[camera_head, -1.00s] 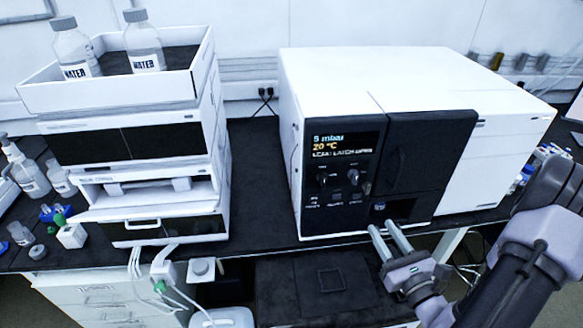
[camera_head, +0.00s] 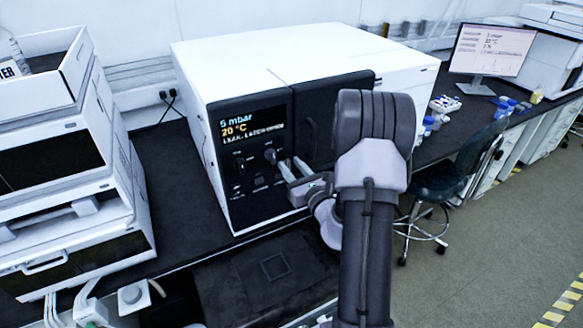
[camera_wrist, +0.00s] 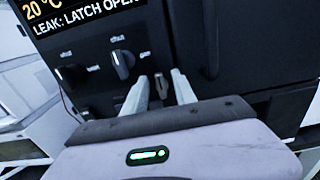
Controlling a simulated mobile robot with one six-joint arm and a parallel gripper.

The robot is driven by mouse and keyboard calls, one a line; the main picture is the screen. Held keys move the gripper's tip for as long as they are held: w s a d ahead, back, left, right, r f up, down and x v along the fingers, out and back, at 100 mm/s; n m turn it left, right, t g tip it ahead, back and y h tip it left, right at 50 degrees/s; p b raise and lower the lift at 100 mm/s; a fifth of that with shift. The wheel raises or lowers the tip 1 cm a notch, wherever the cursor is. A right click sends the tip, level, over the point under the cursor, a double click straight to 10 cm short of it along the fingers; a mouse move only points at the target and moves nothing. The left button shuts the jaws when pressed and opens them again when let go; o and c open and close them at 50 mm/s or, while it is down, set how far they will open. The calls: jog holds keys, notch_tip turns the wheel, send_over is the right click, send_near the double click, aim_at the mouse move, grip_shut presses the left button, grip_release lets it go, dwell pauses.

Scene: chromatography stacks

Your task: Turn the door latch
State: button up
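The white instrument (camera_head: 290,60) has a black control panel (camera_head: 240,195) with a display and a dark door (camera_head: 308,125) to its right. In the wrist view the display (camera_wrist: 85,15) reads "20 °C" and "LEAK: LATCH OPEN". A small dark latch (camera_wrist: 161,86) sits right of the two knobs, near the door's edge. My gripper (camera_wrist: 159,77) is open, with one pale finger on each side of the latch; whether they touch it cannot be told. In the head view my gripper (camera_head: 293,164) is at the panel's right side, and the latch is hidden there.
Two round knobs (camera_wrist: 122,63) sit just left of my fingers. A stacked module (camera_head: 70,150) stands to the left across a strip of dark bench. A monitor (camera_head: 490,50) and a chair (camera_head: 440,190) are at the right, with open floor in front.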

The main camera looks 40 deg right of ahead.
grip_shut()
jog(key=shift+m+p, duration=0.3)
jog(key=m+p, duration=0.4)
jog(key=m, duration=0.1)
jog(key=shift+s+d, duration=0.1)
jog(key=shift+d, duration=0.3)
jog(key=m+p, duration=0.2)
jog(key=m, duration=0.2)
jog(key=f+m+p, duration=0.1)
jog(key=m+p, duration=0.2)
jog(key=m, duration=0.1)
jog(key=m+p, duration=0.2)
jog(key=m, duration=0.2)
jog(key=shift+s+d+f+p, duration=0.1)
jog(key=shift+d+f+p, duration=0.2)
jog(key=shift+d, duration=0.05)
